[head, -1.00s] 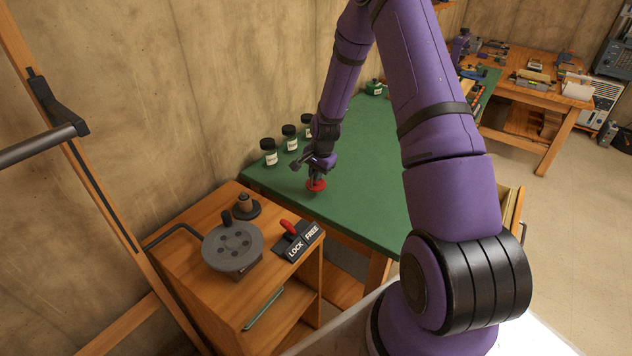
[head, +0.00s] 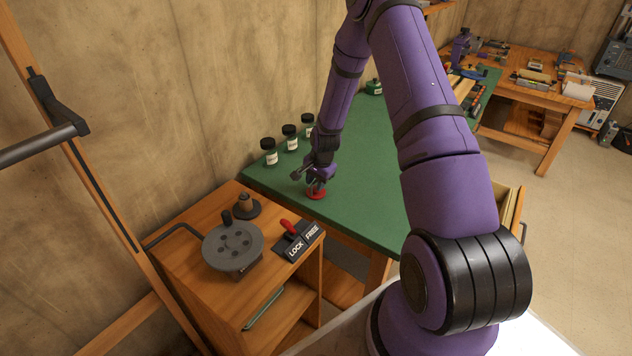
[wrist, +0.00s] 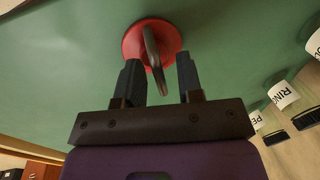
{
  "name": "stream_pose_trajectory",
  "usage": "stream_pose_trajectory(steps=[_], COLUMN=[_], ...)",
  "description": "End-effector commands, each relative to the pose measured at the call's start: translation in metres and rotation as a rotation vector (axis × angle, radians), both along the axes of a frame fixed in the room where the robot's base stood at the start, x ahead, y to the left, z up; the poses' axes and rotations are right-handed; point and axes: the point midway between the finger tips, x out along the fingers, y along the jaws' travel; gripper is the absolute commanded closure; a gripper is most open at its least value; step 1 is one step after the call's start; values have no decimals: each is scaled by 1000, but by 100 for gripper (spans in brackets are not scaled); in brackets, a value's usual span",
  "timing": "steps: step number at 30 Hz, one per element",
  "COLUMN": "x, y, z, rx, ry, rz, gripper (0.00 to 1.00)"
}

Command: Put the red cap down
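The red cap (head: 315,195) is a round red disc on the green bench top (head: 365,160), near its front left edge. In the wrist view the cap (wrist: 133,43) shows a grey upright grip piece (wrist: 153,50) rising from its middle. My gripper (head: 316,184) is just above the cap in the head view. In the wrist view its two dark fingers (wrist: 160,80) are apart, one on each side of the grip piece, with gaps showing. The cap looks flat on the green surface, though its underside is hidden.
Several dark-lidded, labelled jars (head: 290,138) stand along the wall behind the cap. A wooden cabinet (head: 180,262) with a round crank plate (head: 232,248) and a red LOCK/FREE lever (head: 291,229) is at the front left.

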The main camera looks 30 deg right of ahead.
Motion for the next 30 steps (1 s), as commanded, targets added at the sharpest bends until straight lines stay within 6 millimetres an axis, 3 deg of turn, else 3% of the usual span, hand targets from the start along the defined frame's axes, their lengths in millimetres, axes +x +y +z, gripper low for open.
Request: stream_pose_trajectory(steps=[8,21,30], x=[-1,-14,-20], y=[-1,-6,-8], z=[9,83,116], rx=[0,-1,0], ry=[0,-2,-1], rz=[0,-1,-1], gripper=[66,66,66])
